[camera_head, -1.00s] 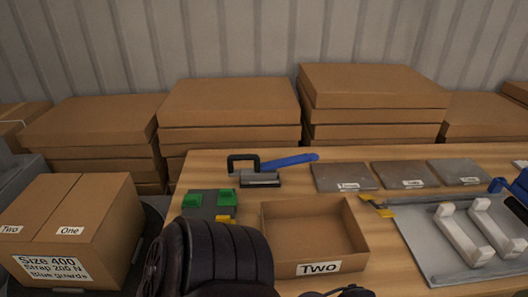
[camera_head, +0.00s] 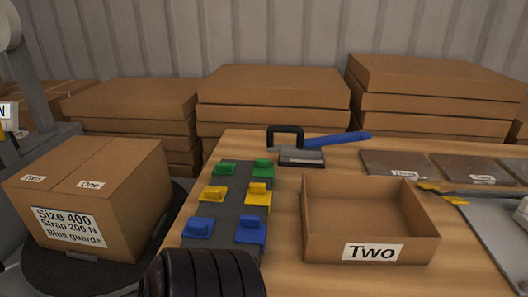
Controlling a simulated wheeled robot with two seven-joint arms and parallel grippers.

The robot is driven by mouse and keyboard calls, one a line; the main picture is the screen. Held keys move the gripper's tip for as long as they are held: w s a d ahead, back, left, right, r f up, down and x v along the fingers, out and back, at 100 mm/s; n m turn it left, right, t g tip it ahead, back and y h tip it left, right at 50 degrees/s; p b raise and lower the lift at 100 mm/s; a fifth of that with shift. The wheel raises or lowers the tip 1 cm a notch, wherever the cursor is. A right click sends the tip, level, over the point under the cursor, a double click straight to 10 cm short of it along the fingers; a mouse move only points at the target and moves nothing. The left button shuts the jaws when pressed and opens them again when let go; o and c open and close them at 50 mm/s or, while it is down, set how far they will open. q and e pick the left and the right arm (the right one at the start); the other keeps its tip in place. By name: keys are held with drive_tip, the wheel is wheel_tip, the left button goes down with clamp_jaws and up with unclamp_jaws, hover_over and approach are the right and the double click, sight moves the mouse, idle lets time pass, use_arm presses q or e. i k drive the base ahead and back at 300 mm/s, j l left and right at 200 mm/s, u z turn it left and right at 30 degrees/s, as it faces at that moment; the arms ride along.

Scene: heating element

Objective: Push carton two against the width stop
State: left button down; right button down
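A closed brown carton (camera_head: 88,195) stands on a dark round platform (camera_head: 52,280) at the left. Its top carries the labels "Two" and "One", with a seam between them. Its front label reads "Size 400, Strap 200 N, Blue guards". An open, empty brown tray (camera_head: 365,225) labelled "Two" sits on the wooden table. I cannot tell which part is the width stop. Neither gripper is in view; a black ribbed part of my arm shows at the bottom edge.
Green, yellow and blue guards (camera_head: 250,230) stand on a grey mat (camera_head: 226,222) left of the tray. A blue-handled tool (camera_head: 335,141) lies behind. Grey plates (camera_head: 395,164) lie at the right. Flat carton stacks (camera_head: 270,85) line the back.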

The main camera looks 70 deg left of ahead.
sight(346, 219)
drive_tip(key=l+u, duration=0.15)
drive_tip(key=u, duration=0.35)
drive_tip(key=i+l+u, duration=0.1)
drive_tip(key=l+u, duration=0.15)
drive_tip(key=u, duration=0.2)
drive_tip(key=l+u, duration=0.15)
drive_tip(key=u, duration=0.35)
drive_tip(key=l+u, duration=0.2)
drive_tip(key=u, duration=0.3)
